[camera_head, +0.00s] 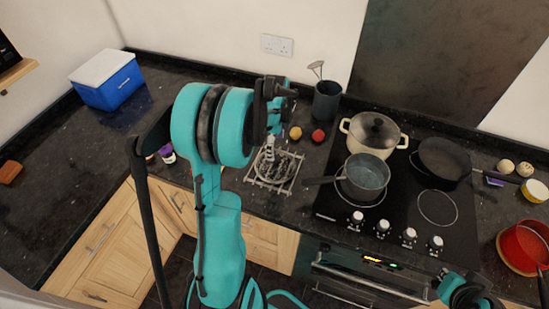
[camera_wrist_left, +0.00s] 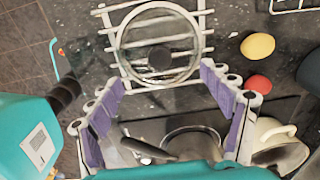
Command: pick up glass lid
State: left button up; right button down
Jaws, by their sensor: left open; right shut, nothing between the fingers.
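The glass lid (camera_wrist_left: 133,54) is round and clear with a pale rim and a dark knob. It lies on a light wire rack (camera_wrist_left: 113,80) on the worktop. In the head view the lid (camera_head: 284,170) sits on the rack near the counter's front edge, partly covered by my left gripper (camera_head: 269,150). My left gripper is above the lid. In the left wrist view its purple-padded fingers (camera_wrist_left: 163,103) are spread and empty, with the lid beyond them. Part of my right arm shows at the bottom right of the head view, but its fingers do not show.
A grey saucepan (camera_head: 366,172) stands on the hob just right of the rack, its handle pointing towards it. A lidded cream pot (camera_head: 372,151) and a black frying pan (camera_head: 440,158) stand behind. Yellow (camera_head: 296,133) and red (camera_head: 318,135) fruits lie behind the rack. The left counter is mostly clear.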

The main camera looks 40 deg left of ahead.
aim_at(276, 159)
pick_arm(q)
jog(key=shift+a+f, duration=0.25)
jog(key=shift+a, duration=0.15)
jog(key=f, duration=0.2)
jog(key=f+b, duration=0.1)
jog(key=f, duration=0.4)
jog(key=shift+d+f, duration=0.35)
jog(key=shift+f, duration=0.05)
jog(key=shift+s+d+r, duration=0.1)
jog(key=shift+d+r, duration=0.05)
grip_shut()
